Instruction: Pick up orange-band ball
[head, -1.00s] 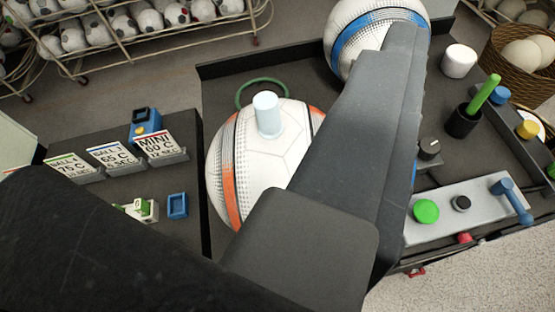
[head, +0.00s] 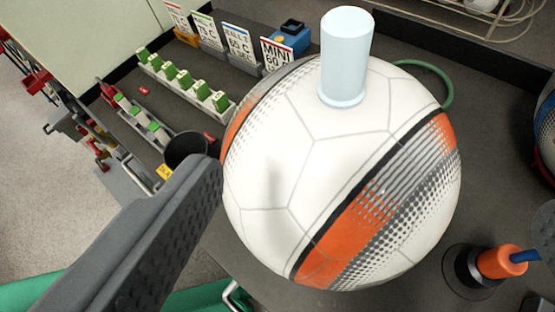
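The orange-band ball (head: 340,190) is large and white, with orange and black bands and grey dots. It fills the middle of the head view, standing on the dark bench. A pale blue cylinder (head: 346,60) stands upright on its top. One dark grey finger of my gripper (head: 190,190) with a dotted pad reaches in from the lower left. Its tip is close to the ball's left side; I cannot tell if they touch.
Sign cards (head: 238,42) and a rack with green pieces (head: 185,78) stand behind on the left. A dark cup (head: 186,150) is near the finger tip. An orange-collared post (head: 500,262) stands at lower right. A second ball (head: 546,125) shows at the right edge.

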